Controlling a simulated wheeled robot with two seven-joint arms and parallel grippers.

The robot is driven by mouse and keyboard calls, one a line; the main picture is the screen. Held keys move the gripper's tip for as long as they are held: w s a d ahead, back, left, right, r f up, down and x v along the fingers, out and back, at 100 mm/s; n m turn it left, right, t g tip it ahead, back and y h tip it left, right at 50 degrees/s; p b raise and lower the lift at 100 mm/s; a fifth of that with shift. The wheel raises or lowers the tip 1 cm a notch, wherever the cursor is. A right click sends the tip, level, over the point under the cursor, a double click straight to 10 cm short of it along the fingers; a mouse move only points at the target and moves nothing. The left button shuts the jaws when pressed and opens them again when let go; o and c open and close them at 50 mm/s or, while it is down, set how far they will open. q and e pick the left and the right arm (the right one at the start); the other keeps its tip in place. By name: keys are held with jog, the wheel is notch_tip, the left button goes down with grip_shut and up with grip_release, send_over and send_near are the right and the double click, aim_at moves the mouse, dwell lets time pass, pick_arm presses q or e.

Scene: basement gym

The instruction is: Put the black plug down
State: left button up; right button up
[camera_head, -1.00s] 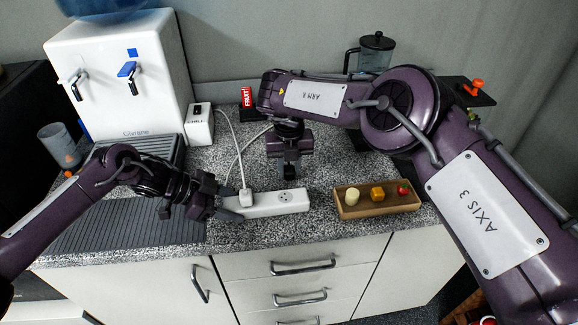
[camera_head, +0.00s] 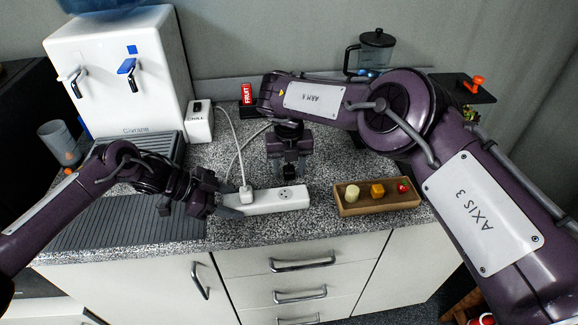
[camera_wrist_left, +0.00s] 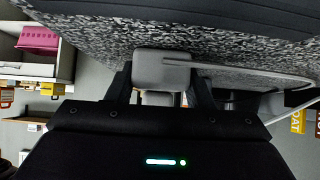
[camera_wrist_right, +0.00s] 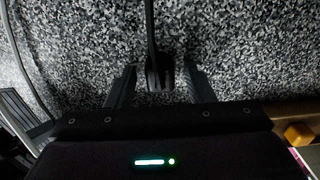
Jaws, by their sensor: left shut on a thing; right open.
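The black plug (camera_wrist_right: 160,74) lies between the parted fingers of my right gripper (camera_wrist_right: 160,84), with its dark cord running up the picture. It appears to rest on the speckled counter. In the head view the right gripper (camera_head: 291,172) is open, just behind the white power strip (camera_head: 275,200), and largely hides the plug. My left gripper (camera_head: 230,207) is shut on the left end of the power strip.
A wooden tray (camera_head: 380,208) with small coloured pieces sits to the right of the strip. A white dispenser (camera_head: 115,85) with a ribbed drain board stands at the left. Counter between strip and tray is narrow.

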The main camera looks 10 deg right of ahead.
aim_at(289, 168)
notch_tip(289, 168, up, 13)
dwell(0.5)
jog(key=shift+r, duration=0.1)
pick_arm(q)
jog(key=o, duration=1.2)
jog(key=shift+c, duration=0.2)
